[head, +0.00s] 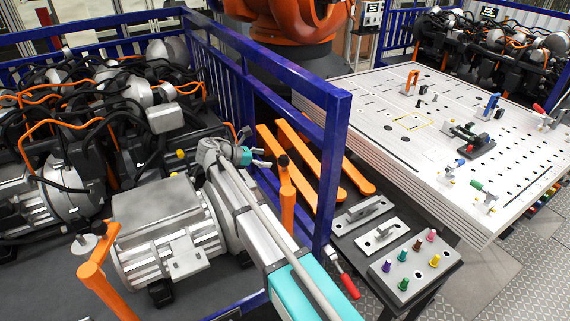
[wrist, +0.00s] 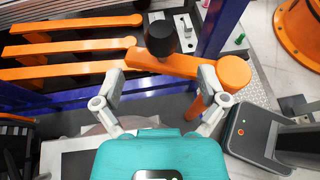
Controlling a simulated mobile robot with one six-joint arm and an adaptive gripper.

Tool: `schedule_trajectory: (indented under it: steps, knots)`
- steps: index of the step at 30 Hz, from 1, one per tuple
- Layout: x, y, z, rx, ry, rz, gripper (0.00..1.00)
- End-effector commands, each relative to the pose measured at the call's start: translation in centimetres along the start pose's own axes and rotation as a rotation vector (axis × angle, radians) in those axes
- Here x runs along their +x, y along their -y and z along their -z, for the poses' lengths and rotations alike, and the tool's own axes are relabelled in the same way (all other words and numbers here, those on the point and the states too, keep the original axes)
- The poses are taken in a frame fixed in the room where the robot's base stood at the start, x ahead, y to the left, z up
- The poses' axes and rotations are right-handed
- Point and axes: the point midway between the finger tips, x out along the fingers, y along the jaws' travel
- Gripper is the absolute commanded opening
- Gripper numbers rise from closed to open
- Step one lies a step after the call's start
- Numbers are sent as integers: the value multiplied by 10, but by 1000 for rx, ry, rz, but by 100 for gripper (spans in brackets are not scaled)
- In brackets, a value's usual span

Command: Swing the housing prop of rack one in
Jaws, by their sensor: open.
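An orange prop (head: 287,200) with a black knob stands upright right of the large grey housing (head: 165,230) in the head view. In the wrist view its orange arm (wrist: 190,65) runs across, with the black knob (wrist: 160,37) on its left part. My gripper (head: 262,158) is open and empty, just left of the knob in the head view. In the wrist view my gripper (wrist: 161,76) has its fingers spread, with the prop's arm just beyond the tips; contact cannot be told. A second orange prop (head: 95,275) stands at the housing's left front. No label shows rack one.
A blue rack frame (head: 330,165) rises close to the right of the prop. Orange bars (head: 315,165) lie beyond it. A dark side table (head: 400,255) holds grey plates and coloured pegs. A large perforated table (head: 440,135) stands right. Cabled drive units (head: 90,110) fill the left.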

Motion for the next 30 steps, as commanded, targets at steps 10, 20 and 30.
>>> schedule_trajectory:
  steps: [10, 20, 30]
  knots:
    - [53, 0, 2, 1, 0, 1, 92]
    - [74, 0, 1, -1, 0, -1, 92]
    - [74, 0, 0, -1, 0, -2, 88]
